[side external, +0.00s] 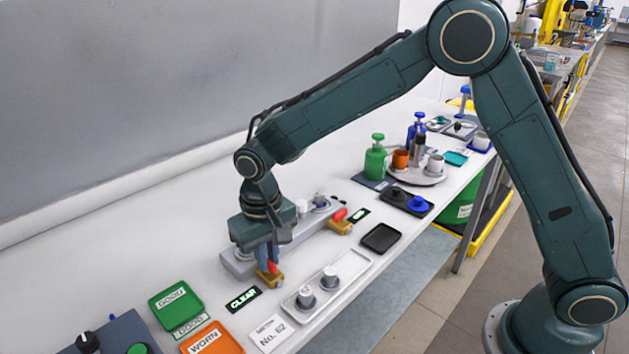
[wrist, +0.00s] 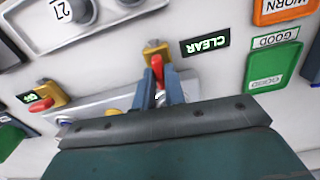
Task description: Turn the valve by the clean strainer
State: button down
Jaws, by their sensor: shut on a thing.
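Two valves with brass-yellow bodies and red handles sit along a grey block (side external: 298,240). The near valve (side external: 270,278) stands beside a sign reading CLEAR (side external: 243,299); in the wrist view its brass body (wrist: 155,48) and the CLEAR sign (wrist: 205,44) are side by side. My gripper (wrist: 163,82) points down with its blue fingers on either side of this valve's red handle (wrist: 158,70), shut on it. My gripper (side external: 268,256) also shows in the side view. The far valve (side external: 340,228) stands beside another small lit sign (side external: 359,215), too small to read. No strainer is clearly visible.
A green GOOD tray (side external: 175,302) and an orange WORN tray (side external: 212,340) lie left. Bottles and cups stand farther back.

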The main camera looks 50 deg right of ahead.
jog(key=m, duration=0.8)
jog(key=shift+m, duration=0.4)
jog(key=m, duration=0.4)
jog(key=shift+m, duration=2.2)
jog(key=shift+r, duration=0.1)
jog(key=c, duration=1.5)
grip_release()
jog(key=shift+o, duration=0.2)
jog(key=shift+r, duration=0.1)
